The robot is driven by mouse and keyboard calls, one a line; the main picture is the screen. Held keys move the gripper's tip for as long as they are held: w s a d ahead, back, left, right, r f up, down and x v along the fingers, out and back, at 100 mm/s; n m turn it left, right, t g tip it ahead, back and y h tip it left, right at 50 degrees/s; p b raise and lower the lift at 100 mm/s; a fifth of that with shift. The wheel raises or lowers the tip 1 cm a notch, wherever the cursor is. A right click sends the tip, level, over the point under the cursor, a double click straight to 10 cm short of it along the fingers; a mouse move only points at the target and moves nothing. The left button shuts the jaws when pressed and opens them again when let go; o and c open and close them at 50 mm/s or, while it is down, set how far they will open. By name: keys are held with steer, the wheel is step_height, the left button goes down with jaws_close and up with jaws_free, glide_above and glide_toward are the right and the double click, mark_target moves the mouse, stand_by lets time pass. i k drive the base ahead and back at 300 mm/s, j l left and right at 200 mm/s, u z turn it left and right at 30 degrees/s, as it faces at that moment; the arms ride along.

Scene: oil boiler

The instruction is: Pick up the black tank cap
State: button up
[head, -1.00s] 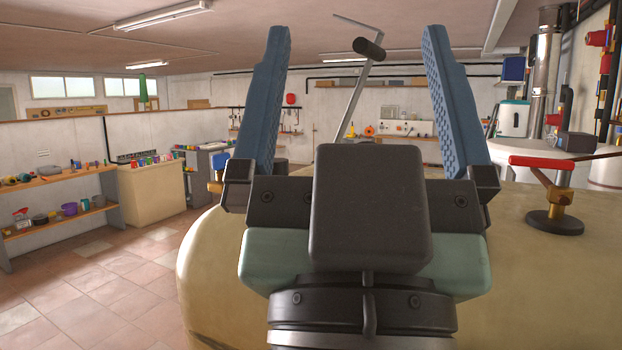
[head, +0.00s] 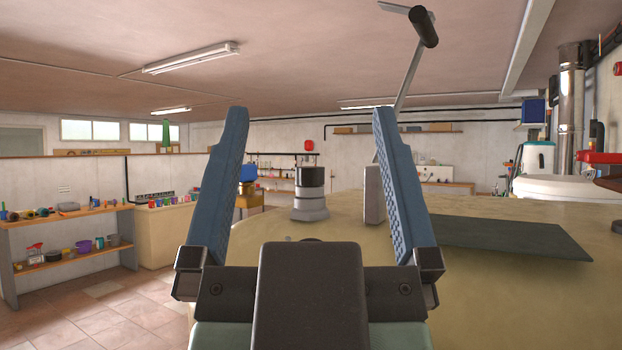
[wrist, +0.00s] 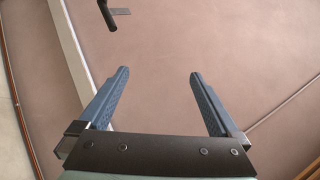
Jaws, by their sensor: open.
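A black cap (head: 311,177) sits upright on a pale grey stepped neck (head: 311,207) on top of the large beige tank (head: 520,212). In the head view it shows between the two blue fingers of my gripper (head: 310,110), beyond them and apart from them. My gripper is open and empty, its fingers pointing upward in the picture. In the wrist view my open gripper (wrist: 160,73) has mostly ceiling behind it, and the cap is not seen there.
A grey lever with a black grip (head: 424,27) rises behind the right finger. A grey block (head: 374,208) and a dark flat sheet (head: 505,237) are on the tank. A red handle (head: 600,158) is at the right edge. Shelves with small items (head: 70,212) stand left.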

mark_target(305, 176)
steer(key=z, duration=0.5)
steer(key=j+z, duration=0.4)
steer(key=i+j+z, duration=0.1)
steer(key=j+z, duration=0.65)
steer(key=k+j+z, duration=0.15)
steer(key=j+z, duration=0.2)
steer(key=j, duration=0.05)
